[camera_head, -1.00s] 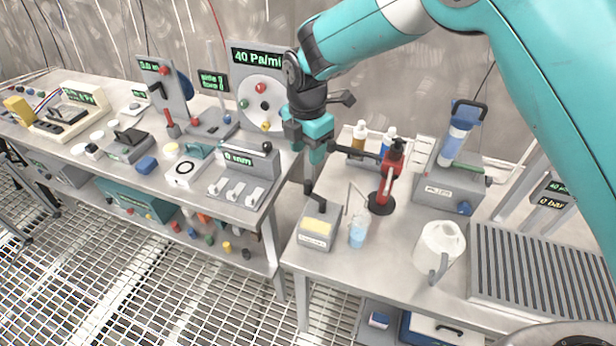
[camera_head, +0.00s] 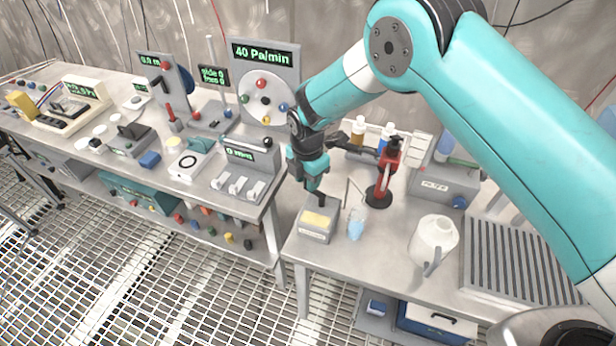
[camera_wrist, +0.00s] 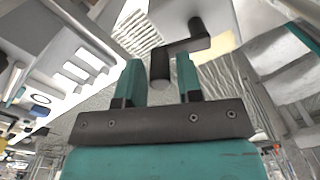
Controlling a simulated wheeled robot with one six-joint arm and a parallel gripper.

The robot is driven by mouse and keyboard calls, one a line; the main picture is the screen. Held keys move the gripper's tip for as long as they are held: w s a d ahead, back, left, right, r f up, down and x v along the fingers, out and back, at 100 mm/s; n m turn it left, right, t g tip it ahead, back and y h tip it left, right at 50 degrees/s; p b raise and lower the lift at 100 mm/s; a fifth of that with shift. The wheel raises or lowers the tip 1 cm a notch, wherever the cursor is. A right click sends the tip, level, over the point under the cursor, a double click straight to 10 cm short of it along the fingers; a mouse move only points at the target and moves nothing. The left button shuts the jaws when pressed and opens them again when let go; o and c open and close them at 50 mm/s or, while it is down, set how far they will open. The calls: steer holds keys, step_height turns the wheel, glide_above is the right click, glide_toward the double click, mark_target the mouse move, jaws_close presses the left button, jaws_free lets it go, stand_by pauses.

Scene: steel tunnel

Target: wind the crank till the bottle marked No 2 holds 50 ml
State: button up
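A grey box (camera_head: 318,220) with a yellow panel stands near the left edge of the right table. Its black crank (camera_wrist: 197,38) shows in the wrist view, with the handle (camera_wrist: 160,68) between my fingers. My gripper (camera_head: 312,188) is over the box; in the wrist view (camera_wrist: 160,78) its fingers are apart on either side of the handle, with narrow gaps that suggest no grip. A small clear vessel (camera_head: 356,229) with blue liquid stands right of the box, below a thin tube. I cannot read any number or scale on it.
A red stand (camera_head: 381,180) is close behind the vessel. Bottles (camera_head: 358,130) stand in a rack at the back. A white jug (camera_head: 434,242) and a ribbed grey tray (camera_head: 515,255) are to the right. The left table (camera_head: 215,185) carries several instruments.

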jaws_close()
steer(key=shift+w+f+m+b, duration=0.1)
steer(key=shift+m+b, duration=0.2)
steer(key=m+b, duration=0.1)
steer(key=w+d+m+b, duration=0.1)
steer(key=m+b, duration=0.1)
steer(key=shift+f, duration=0.1)
steer(key=m, duration=0.1)
steer(key=d+m+b, duration=0.1)
steer(key=m, duration=0.1)
steer(key=shift+w, duration=0.2)
steer(key=shift+s+d+r+m+b, duration=0.2)
steer(key=shift+d+m+b, duration=0.6)
steer(key=shift+m, duration=1.75)
steer(key=shift+s+d+f+m+b, duration=0.1)
steer(key=shift+s+d+m+b, duration=0.45)
steer(key=shift+m, duration=1.95)
steer(key=shift+d+r+m+b, duration=0.1)
steer(key=shift+d+m+b, duration=0.9)
steer(key=shift+m, duration=1.55)
steer(key=shift+d, duration=0.25)
